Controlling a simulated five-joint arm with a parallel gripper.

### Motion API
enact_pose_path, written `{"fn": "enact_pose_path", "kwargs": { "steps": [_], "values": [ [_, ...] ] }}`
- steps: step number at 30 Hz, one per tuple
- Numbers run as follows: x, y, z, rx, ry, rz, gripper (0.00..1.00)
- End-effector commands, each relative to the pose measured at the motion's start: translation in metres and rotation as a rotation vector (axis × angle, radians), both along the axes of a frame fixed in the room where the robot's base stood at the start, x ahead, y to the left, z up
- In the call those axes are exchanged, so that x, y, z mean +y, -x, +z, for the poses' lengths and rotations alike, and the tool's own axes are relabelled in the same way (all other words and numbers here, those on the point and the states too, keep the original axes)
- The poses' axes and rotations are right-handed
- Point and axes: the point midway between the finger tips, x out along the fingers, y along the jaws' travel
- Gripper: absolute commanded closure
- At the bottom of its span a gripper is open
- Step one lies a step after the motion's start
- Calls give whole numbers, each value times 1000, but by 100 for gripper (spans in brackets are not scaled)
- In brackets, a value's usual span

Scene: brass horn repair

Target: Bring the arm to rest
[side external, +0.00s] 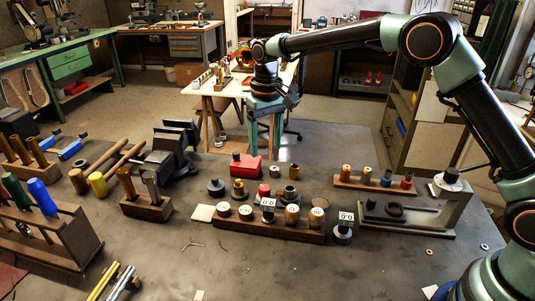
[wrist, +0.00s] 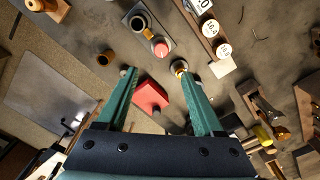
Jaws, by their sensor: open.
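My gripper (side external: 264,152) hangs from my outstretched arm above the middle of the workbench in the side external view, pointing down. Its two green fingers are apart with nothing between them. In the wrist view my gripper (wrist: 157,74) also shows open and empty. A red block (wrist: 150,96) shows between the fingers, on the bench below them. The red block (side external: 245,169) is just under and left of the fingers in the side external view. I cannot tell the exact height of the fingertips above the bench.
A wooden block with labelled round pieces (side external: 268,229) stands in front of my gripper. A vise (side external: 175,143) and mallets are to the left. A wooden rack (side external: 373,184) and a grey fixture (side external: 405,226) are to the right. The front middle of the bench is mostly clear.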

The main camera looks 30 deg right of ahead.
Motion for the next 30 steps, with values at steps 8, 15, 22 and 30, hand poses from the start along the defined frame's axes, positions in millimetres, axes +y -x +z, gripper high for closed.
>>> {"fn": "enact_pose_path", "kwargs": {
  "steps": [8, 15, 22, 30],
  "values": [
    [-30, 37, 65, -106, -15, 0, 31],
    [-57, 89, 105, -207, -22, 3, 31],
    [-78, 144, 122, -307, -19, 7, 31],
    [-97, 206, 114, -417, -6, 9, 31]
  ]
}}
